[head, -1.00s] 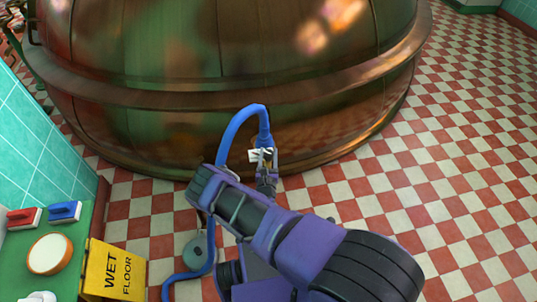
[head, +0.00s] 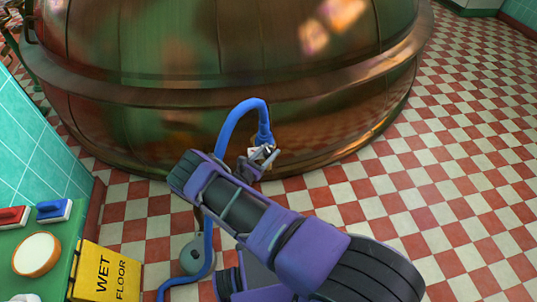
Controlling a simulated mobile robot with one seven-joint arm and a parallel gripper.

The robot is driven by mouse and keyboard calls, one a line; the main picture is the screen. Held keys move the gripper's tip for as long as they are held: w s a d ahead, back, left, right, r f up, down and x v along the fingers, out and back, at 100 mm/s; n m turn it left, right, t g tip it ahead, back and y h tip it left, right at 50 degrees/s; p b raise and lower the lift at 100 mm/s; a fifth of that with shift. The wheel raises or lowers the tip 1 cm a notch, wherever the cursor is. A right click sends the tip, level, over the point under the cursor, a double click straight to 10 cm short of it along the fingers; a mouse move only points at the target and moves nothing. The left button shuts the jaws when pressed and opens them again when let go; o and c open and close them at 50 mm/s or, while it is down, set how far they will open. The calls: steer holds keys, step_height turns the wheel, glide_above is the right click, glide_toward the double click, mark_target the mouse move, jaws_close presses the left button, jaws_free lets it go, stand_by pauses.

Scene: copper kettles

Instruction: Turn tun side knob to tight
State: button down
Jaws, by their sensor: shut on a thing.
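The large copper tun (head: 200,125) fills the upper part of the head view. A blue hose (head: 228,122) arches up and comes down to a fitting low in front of its side. A small pale metallic knob (head: 262,153) shows at the hose's lower end. My gripper (head: 256,160) is at this knob and shut on it, tilted up to the right. The fingertips are small and partly merge with the knob. My forearm hides part of the hose and the floor below.
A yellow wet floor sign (head: 104,272) stands at the lower left beside a green table (head: 50,262) with brushes and a round pale-topped item. A round grey-green object (head: 197,254) is on the floor near the hose. Checkered floor is clear to the right.

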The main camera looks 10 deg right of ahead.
steer(key=shift+m+g+h, duration=1.3)
steer(key=shift+m+g, duration=0.2)
steer(key=shift+g, duration=0.5)
steer(key=shift+c, duration=1.5)
jaws_free()
steer(key=shift+a, duration=0.1)
steer(key=v, duration=1.7)
steer(key=shift+a, duration=0.2)
steer(key=shift+w, duration=0.1)
